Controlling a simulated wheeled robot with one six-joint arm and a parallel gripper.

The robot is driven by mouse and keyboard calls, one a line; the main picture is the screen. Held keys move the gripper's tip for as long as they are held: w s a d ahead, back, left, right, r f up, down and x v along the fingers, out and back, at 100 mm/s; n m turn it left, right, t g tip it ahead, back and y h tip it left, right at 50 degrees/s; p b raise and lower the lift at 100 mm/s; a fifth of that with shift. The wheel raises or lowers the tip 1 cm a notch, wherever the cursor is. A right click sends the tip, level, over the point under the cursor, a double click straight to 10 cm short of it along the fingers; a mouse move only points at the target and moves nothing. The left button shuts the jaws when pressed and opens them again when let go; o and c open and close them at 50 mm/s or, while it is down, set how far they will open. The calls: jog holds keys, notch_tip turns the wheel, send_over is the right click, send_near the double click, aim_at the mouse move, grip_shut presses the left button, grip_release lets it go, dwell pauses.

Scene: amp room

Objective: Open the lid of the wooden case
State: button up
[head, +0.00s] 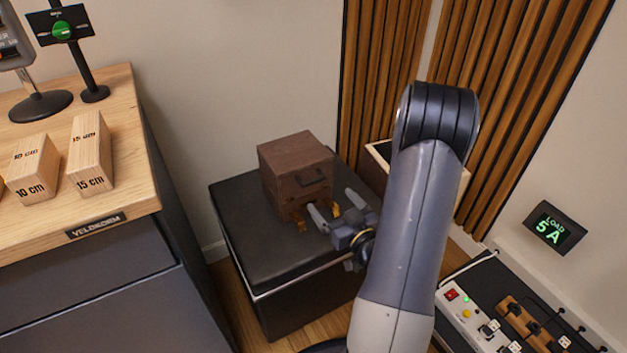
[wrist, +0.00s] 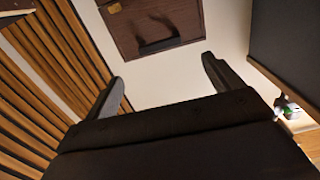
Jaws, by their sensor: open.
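The wooden case (head: 294,168) is a dark brown box on top of a black cabinet (head: 240,215). Its top looks flat and shut. A dark handle (head: 311,177) is on its front face, and brass-coloured pieces show low on that side. My gripper (head: 333,204) is in front of the case, low by its front face, with its two fingers apart and nothing between them. In the wrist view, the case front (wrist: 125,30) and its handle (wrist: 155,30) lie beyond the open fingers (wrist: 160,70), with a visible gap.
A wooden bench (head: 120,180) with measuring blocks (head: 92,155) stands at left. Slatted wood panels (head: 385,75) cover the wall behind. A pale-topped box (head: 380,150) is partly hidden behind my arm. A switch panel (head: 485,325) and load display (head: 552,228) are at right.

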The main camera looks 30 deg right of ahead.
aim_at(315, 181)
jog(key=w, duration=1)
jog(key=shift+w+a+b, duration=0.15)
jog(key=shift+a+b, duration=0.1)
jog(key=shift+b, duration=0.1)
jog(key=shift+r, duration=0.1)
jog(key=c, duration=1.4)
